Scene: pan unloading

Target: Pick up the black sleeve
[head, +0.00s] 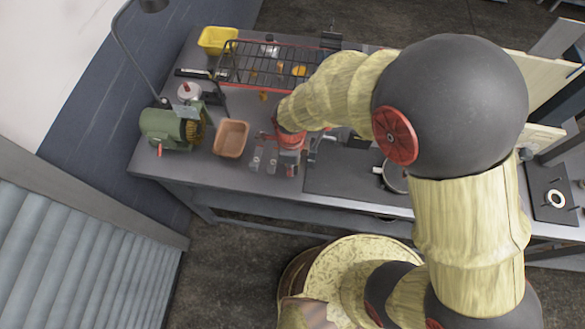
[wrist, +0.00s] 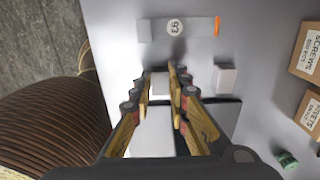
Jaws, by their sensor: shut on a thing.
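In the wrist view, my gripper (wrist: 167,82) reaches over the grey bench top with its two fingers close together. A small block (wrist: 160,85) with a pale top sits between the fingertips, and the gripper is shut on it. Its sides are mostly hidden by the fingers, so I cannot tell if it is the black sleeve. I cannot make out a black sleeve elsewhere. In the head view, my gripper (head: 290,140) is low at the bench's near edge, and my arm hides part of the area.
A grey strip marked 93 (wrist: 200,27) and a small pale block (wrist: 224,78) lie close by. Cardboard boxes (wrist: 309,52) stand at the right. In the head view, a brown tray (head: 231,139), a green grinder (head: 165,129) and a wire rack (head: 270,66) are on the bench.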

